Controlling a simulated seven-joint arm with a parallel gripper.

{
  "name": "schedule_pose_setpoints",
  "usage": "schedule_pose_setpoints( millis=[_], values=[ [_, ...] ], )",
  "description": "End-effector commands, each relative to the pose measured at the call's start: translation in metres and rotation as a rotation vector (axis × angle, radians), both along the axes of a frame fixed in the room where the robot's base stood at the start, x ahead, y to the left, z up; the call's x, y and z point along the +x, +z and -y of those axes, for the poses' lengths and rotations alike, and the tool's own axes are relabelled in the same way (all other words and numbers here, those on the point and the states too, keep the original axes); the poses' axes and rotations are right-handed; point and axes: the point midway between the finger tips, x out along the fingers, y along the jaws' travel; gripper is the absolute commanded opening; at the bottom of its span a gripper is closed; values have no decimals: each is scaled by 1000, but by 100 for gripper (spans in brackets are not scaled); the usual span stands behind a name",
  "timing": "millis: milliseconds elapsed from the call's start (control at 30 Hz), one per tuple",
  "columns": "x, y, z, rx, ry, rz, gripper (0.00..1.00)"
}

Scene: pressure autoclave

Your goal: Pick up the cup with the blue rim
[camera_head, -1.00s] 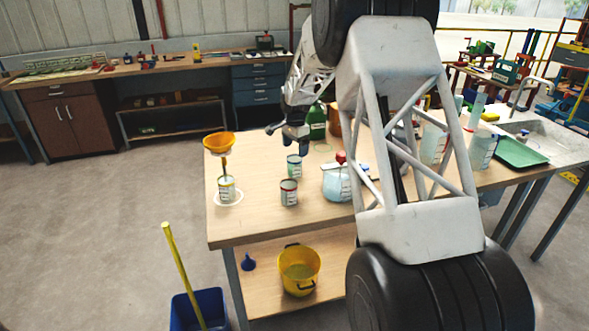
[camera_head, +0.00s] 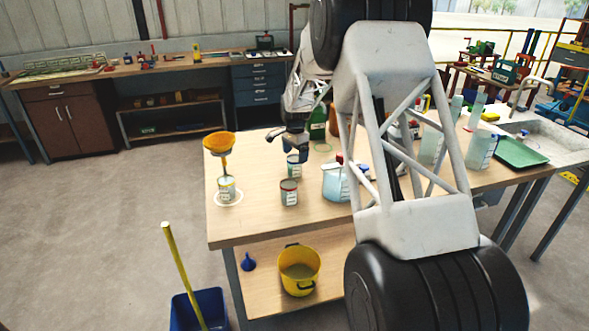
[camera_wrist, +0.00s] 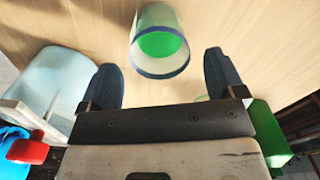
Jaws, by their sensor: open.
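The cup with the blue rim (camera_head: 294,171) stands on the wooden table (camera_head: 255,226), partly hidden behind my gripper (camera_head: 297,156) in the head view. In the wrist view the cup (camera_wrist: 160,40) shows its dark blue rim and green contents. My gripper is open, with its two fingers (camera_wrist: 160,62) apart to either side of the cup's near rim. The cup looks just beyond the fingertips and is not gripped. Whether a finger touches it cannot be told.
A red-rimmed cup (camera_head: 289,193) stands close in front. A jug of pale blue liquid (camera_head: 334,183) stands at right, and a green bottle (camera_head: 317,122) behind.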

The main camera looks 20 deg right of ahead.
Motion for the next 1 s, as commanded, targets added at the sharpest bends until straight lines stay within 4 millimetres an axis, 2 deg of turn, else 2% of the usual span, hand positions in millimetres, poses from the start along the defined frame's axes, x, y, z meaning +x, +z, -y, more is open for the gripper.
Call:
schedule_pose_setpoints(
  millis=[167, 533, 1000],
  values=[
    [-1, -9, -1, 0, 0, -2, 89],
    [-1, -47, -3, 0, 0, 0, 89],
    [-1, -52, -3, 0, 0, 0, 89]
  ],
)
